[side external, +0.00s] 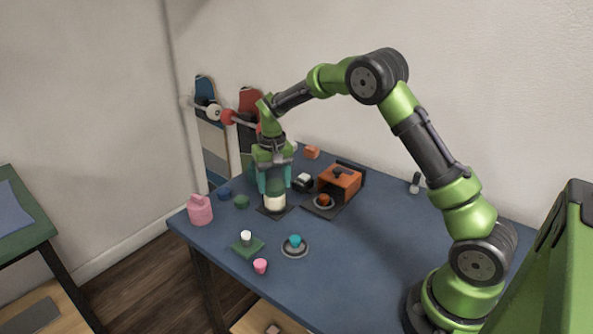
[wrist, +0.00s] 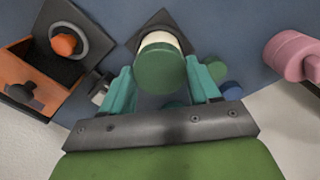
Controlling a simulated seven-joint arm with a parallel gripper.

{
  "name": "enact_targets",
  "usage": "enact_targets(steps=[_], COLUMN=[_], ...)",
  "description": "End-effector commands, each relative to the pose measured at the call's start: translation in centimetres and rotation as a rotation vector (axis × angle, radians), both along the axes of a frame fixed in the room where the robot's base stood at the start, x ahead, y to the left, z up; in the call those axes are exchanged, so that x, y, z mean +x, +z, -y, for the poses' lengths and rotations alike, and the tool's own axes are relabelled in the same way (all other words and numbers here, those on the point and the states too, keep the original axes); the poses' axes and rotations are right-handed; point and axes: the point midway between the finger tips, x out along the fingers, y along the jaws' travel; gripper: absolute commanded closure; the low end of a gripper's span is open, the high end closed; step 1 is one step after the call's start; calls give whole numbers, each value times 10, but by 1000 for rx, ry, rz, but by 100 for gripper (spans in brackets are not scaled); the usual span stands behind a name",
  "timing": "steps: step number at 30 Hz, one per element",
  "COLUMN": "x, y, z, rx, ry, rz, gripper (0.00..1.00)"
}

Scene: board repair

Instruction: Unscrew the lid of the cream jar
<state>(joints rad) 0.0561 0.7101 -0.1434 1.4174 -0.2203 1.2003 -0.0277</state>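The cream jar (side external: 275,203) stands upright on a dark square mat (side external: 262,210) on the blue table. Its dark green lid (wrist: 160,68) is on top of it, and the cream body (wrist: 158,39) shows just beyond the lid in the wrist view. My gripper (side external: 275,181) points down over the jar, with one teal finger on each side of the lid. In the wrist view my gripper (wrist: 160,66) has its fingers spread about as wide as the lid, with what looks like a slim gap on the left. Contact on the right is unclear.
An orange box (side external: 340,181) and an orange knob (wrist: 63,45) on a dark plate stand beside the jar. A pink container (side external: 200,210) is at the table's left corner. Small green and blue pieces lie between. A teal knob (side external: 295,241) sits nearer the front.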

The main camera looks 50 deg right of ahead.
Motion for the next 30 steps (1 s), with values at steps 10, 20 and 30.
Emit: enact_targets(steps=[10, 20, 30], x=[0, 0, 0], y=[0, 3, 13], z=[0, 0, 0], rx=[0, 0, 0], ry=[63, 62, 63], rz=[0, 1, 0], gripper=[42, 61, 61])
